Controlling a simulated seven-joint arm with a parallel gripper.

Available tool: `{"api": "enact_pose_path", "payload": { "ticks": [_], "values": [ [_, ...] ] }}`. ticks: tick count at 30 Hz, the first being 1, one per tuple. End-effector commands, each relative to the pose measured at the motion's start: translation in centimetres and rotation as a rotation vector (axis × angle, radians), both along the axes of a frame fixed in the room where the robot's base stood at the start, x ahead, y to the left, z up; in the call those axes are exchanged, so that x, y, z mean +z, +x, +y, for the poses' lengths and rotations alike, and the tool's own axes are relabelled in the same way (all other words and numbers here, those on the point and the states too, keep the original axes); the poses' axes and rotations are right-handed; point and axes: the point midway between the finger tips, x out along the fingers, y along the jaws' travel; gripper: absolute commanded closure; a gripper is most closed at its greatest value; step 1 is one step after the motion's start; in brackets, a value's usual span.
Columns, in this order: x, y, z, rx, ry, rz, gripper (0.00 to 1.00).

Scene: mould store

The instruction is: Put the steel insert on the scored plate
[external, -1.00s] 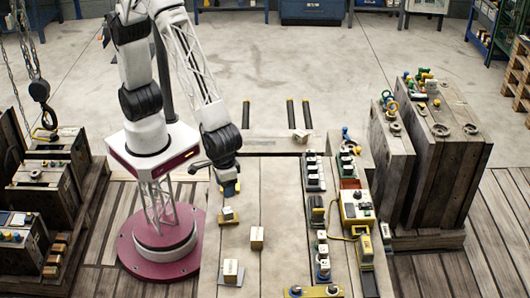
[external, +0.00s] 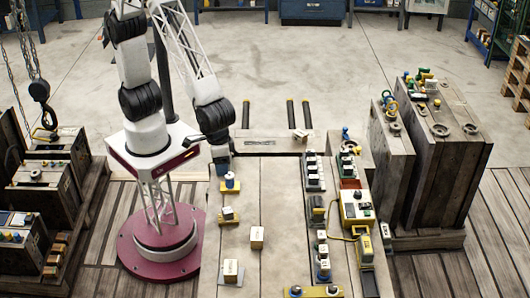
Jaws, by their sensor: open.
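My gripper (external: 223,164) is at the left far part of the bench, pointing down. It is open and holds nothing visible. Nearer, a pale block (external: 227,213) rests tilted on a small plate, and another block (external: 232,268) sits on a grey plate. Scoring cannot be made out on any plate.
A loose tan block (external: 257,237) stands on the pale bench (external: 275,205), with clear room around it. Another block (external: 301,134) lies at the far edge. Rows of dark fixtures (external: 314,172) and a yellow box (external: 356,208) line the right side. Tall wooden crates (external: 440,165) stand beyond.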

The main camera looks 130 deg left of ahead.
Motion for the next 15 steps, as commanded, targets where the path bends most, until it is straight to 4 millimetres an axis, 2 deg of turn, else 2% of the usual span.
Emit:
{"api": "enact_pose_path", "payload": {
  "ticks": [1, 6, 15],
  "values": [
    [1.5, -1.0, 0.4, -0.033, 0.0, -0.011, 0.41],
    [5.4, -4.6, 1.6, -0.176, 0.005, -0.039, 0.41],
    [11.1, -11.7, 3.5, -0.427, 0.027, -0.089, 0.41]
  ]
}}
